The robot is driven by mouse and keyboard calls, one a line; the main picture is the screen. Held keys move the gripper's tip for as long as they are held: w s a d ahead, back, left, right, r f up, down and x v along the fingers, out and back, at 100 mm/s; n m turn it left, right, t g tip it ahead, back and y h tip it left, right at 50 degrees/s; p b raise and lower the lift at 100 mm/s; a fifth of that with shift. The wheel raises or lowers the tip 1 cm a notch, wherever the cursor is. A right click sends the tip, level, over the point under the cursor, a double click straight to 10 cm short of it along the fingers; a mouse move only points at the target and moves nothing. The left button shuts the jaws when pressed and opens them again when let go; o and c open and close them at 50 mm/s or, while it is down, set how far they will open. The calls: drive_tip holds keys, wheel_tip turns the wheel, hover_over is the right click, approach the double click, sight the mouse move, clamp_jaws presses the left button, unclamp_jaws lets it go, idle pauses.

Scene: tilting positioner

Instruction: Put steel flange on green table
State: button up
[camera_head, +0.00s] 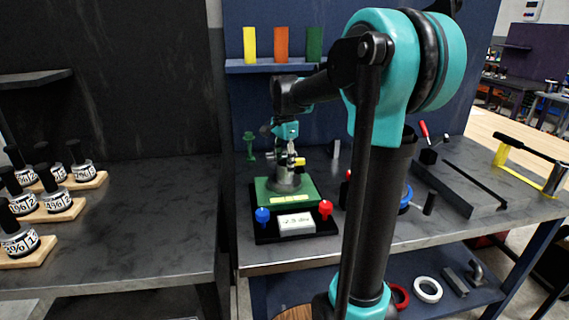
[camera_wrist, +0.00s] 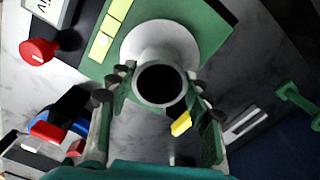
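The steel flange (camera_wrist: 160,37) is a pale disc with a round pipe neck. It stands upright against the green table (camera_head: 268,191), a green plate on a black base; it also shows in the head view (camera_head: 284,184). My gripper (camera_head: 289,163) points down over the flange. In the wrist view its fingertips (camera_wrist: 160,73) lie on either side of the pipe neck, very close to it. I cannot tell whether they press on it.
A blue knob (camera_head: 262,215), a red knob (camera_head: 325,209) and a small display (camera_head: 296,222) are on the base's front. A green fixture (camera_head: 250,146) stands behind on the left. A grey block with a handle (camera_head: 470,190) is on the right. The bench left of the base is clear.

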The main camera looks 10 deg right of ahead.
drive_tip(key=shift+o, duration=1.3)
drive_tip(key=shift+r, duration=0.1)
wheel_tip(320, 180, up, 12)
